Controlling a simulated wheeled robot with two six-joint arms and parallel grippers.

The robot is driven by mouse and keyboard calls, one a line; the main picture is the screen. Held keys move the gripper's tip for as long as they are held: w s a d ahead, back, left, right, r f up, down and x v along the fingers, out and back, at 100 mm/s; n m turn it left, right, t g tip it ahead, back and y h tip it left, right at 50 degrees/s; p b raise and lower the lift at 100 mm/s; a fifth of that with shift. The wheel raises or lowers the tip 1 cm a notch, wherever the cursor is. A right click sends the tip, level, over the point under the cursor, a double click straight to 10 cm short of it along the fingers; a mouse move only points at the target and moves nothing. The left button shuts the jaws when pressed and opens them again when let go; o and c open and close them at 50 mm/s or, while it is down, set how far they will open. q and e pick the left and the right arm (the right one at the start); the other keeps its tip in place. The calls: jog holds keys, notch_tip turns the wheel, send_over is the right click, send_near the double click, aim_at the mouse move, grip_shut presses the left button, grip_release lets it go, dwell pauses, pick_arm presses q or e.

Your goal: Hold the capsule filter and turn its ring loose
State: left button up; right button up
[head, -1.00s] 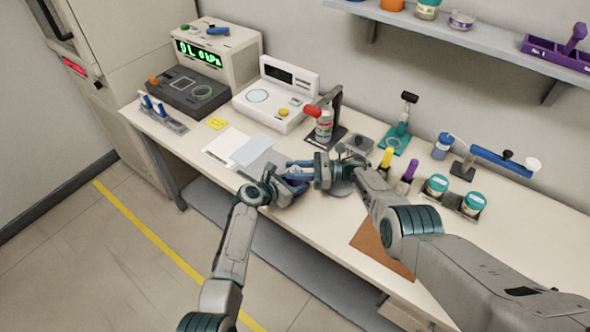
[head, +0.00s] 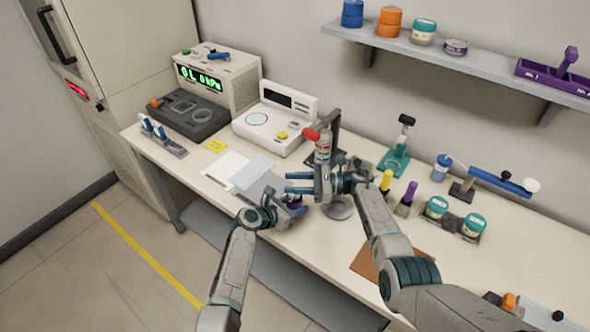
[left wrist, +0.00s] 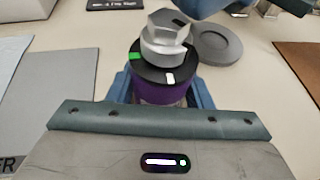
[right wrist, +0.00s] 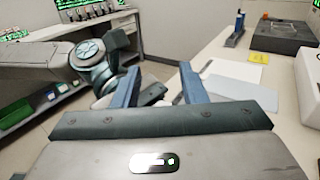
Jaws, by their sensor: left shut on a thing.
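The capsule filter (left wrist: 160,92) has a purple body, a black ring (left wrist: 150,73) with green and white marks, and a silver hex top (left wrist: 166,38). It stands upright between the blue fingers of my left gripper (left wrist: 162,98), which is shut on it. In the head view, my left gripper (head: 290,209) is low over the front of the bench and partly hides the filter. My right gripper (head: 300,182) is above and behind it, fingers apart and empty. The right wrist view shows both its fingers (right wrist: 160,88) with a clear gap between them.
A round grey disc (head: 340,209) lies right of the filter. Yellow and purple handled tools (head: 386,182) stand to the right. A grey mat (head: 262,185) and white sheets (head: 226,168) lie to the left.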

aim_at(297, 196)
jog(key=shift+r, duration=2.75)
jog(key=shift+o, duration=0.2)
jog(key=s+d+f+m+t+h, duration=0.75)
jog(key=s+f+m+t, duration=0.3)
jog(key=t, duration=0.35)
jog(key=x, duration=0.7)
jog(key=r+x, duration=0.1)
jog(key=x, duration=0.3)
jog(key=shift+w+a+r, duration=0.1)
jog(key=shift+a, duration=0.05)
jog(key=shift+c, duration=0.4)
jog(key=c, duration=0.6)
